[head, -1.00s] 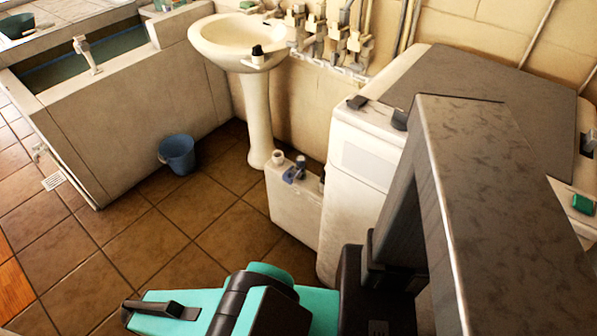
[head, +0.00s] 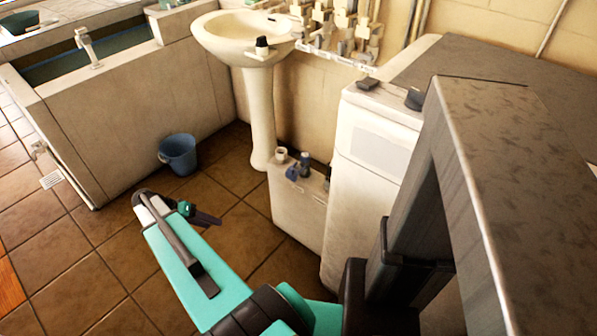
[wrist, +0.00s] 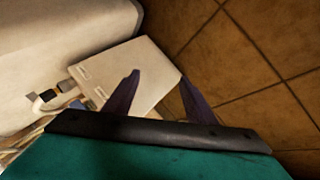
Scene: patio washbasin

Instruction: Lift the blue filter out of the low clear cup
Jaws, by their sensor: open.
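A small blue item (head: 292,174) sits on top of a low white cabinet (head: 298,208), beside a dark bottle-like item (head: 304,160). It may be the filter, but it is too small to tell. I cannot make out a low clear cup in either view. My gripper (head: 207,217) is over the tiled floor, left of the low cabinet and in front of the bucket. In the wrist view, my gripper (wrist: 157,88) is open, with its dark fingers apart and nothing seen between them. A pale box-like surface (wrist: 148,72) lies beyond the fingers.
A pedestal washbasin (head: 236,50) stands behind the low cabinet. A taller white cabinet (head: 365,185) stands right of it. A blue bucket (head: 178,157) is on the floor near the tiled tub (head: 125,115). The floor at left is clear.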

